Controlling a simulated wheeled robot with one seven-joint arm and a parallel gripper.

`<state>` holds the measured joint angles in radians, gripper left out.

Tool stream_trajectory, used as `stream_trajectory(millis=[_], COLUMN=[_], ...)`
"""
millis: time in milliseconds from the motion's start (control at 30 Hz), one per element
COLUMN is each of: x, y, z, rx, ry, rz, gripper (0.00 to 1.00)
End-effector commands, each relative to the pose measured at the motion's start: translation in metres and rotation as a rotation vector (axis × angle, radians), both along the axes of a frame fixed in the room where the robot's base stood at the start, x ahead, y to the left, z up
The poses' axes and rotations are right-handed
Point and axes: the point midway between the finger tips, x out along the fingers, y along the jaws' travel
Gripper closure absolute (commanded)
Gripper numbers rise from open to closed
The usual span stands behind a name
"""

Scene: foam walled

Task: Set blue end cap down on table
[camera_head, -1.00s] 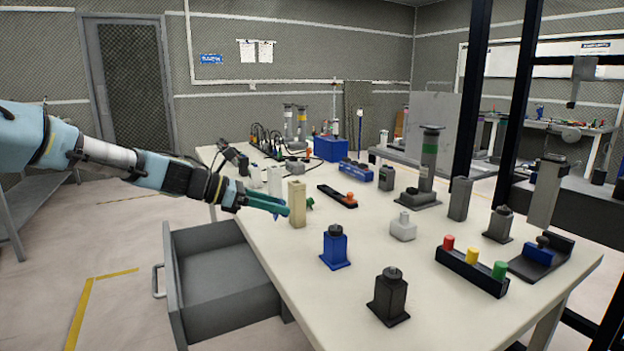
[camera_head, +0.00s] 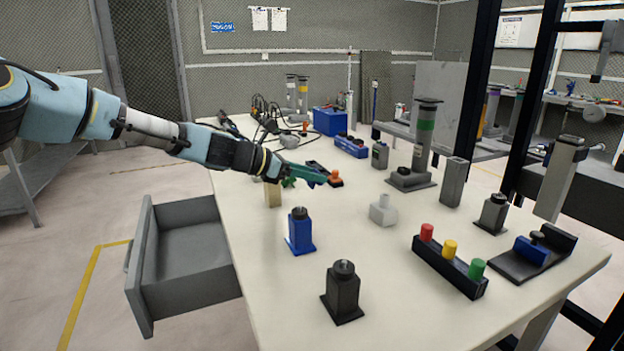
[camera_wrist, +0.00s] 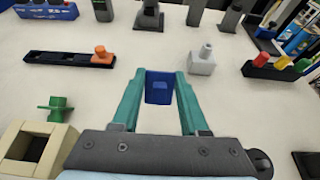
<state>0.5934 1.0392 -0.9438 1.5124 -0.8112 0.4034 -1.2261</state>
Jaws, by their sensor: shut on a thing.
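The blue end cap (camera_wrist: 158,88) sits between the two teal fingers of my gripper (camera_head: 317,175) in the wrist view. My gripper is shut on it and holds it over the white table (camera_head: 370,262). In the head view the cap is mostly hidden by the fingers. The fingertips are just in front of the black tray with an orange piece (camera_head: 335,177), and right of the tan block (camera_head: 272,194). I cannot tell exactly how high the cap is above the table.
A blue bottle-shaped part (camera_head: 300,232) and a dark one (camera_head: 342,292) stand nearer the front. A white part (camera_head: 383,209) stands to the right, with a button strip (camera_head: 450,267) beyond it. Bare table lies between them. A grey drawer (camera_head: 185,260) stands open at left.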

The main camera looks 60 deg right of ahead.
Motion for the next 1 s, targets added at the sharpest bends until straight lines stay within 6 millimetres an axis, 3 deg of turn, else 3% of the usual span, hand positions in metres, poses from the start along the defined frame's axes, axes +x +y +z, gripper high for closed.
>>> stream_trajectory(millis=[100,500,900,933,1000], x=[0.000,0.000,0.000,0.000,0.000], y=[0.000,0.000,0.000,0.000,0.000], z=[-0.021,-0.068,-0.076,-0.075,-0.075], rx=[0.001,0.001,0.000,0.000,0.000], ry=[0.003,0.003,0.000,0.000,0.000], rz=[-0.001,-0.001,-0.001,-0.001,-0.001], gripper=[1.00,1.00,1.00,0.54,0.46])
